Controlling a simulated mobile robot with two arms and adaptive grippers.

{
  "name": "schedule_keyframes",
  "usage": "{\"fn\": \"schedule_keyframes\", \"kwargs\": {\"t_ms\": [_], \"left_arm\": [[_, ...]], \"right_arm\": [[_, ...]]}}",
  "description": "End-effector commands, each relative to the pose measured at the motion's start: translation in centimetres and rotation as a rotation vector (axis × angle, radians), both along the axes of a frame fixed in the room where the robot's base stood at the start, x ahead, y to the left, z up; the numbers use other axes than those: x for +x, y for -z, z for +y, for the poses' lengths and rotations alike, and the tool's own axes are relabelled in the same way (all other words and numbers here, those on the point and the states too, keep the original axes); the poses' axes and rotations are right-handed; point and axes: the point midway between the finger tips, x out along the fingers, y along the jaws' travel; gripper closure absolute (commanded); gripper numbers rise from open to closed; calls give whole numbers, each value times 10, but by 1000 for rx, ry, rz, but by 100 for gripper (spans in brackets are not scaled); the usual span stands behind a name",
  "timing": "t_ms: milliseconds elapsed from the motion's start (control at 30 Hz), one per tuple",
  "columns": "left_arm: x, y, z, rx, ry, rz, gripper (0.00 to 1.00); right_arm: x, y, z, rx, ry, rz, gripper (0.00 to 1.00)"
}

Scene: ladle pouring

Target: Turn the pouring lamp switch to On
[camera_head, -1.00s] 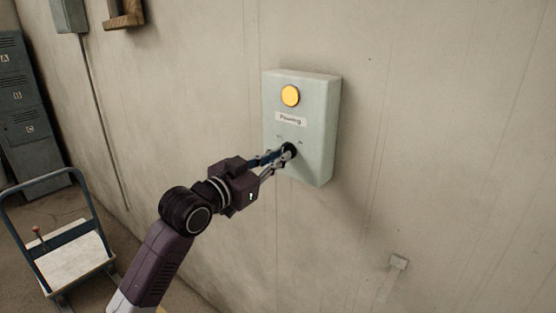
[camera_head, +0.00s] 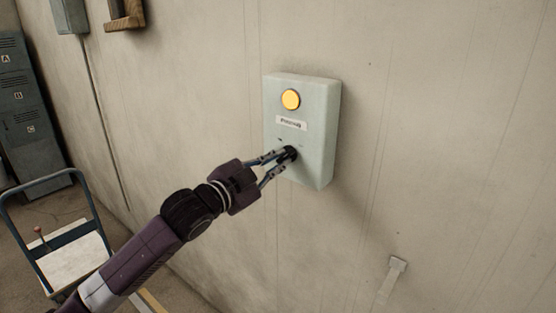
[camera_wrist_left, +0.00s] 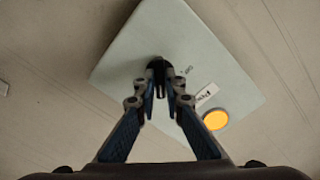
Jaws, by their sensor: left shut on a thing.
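A pale green switch box (camera_head: 318,135) is fixed to the wall in the head view, with a yellow lamp (camera_head: 291,99) near its top and a label reading "Pouring" (camera_head: 291,123) below it. A black rotary switch (camera_head: 291,153) is on its lower front. My left gripper (camera_head: 284,158) is shut on the switch. In the left wrist view the fingers (camera_wrist_left: 160,95) close around the black switch (camera_wrist_left: 158,67), and the box (camera_wrist_left: 190,50) and yellow lamp (camera_wrist_left: 215,119) show behind them. My right gripper is not in view.
A cart (camera_head: 75,255) with a blue handle stands at the lower left. Dark lockers (camera_head: 28,125) stand at the far left. A small bracket (camera_head: 397,264) is on the wall at the lower right. The wall around the switch box is clear.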

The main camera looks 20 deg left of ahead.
Motion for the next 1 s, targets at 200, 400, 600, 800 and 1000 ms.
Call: {"fn": "schedule_keyframes", "kwargs": {"t_ms": [200,400,600,800,1000], "left_arm": [[0,0,0,11,0,-5,100],[0,0,0,10,0,-5,100],[0,0,0,9,0,-5,73],[0,0,0,8,1,-4,73],[-8,1,4,10,-1,-3,73]], "right_arm": [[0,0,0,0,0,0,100],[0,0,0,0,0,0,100],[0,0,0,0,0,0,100],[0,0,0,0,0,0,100],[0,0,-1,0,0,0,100]]}}
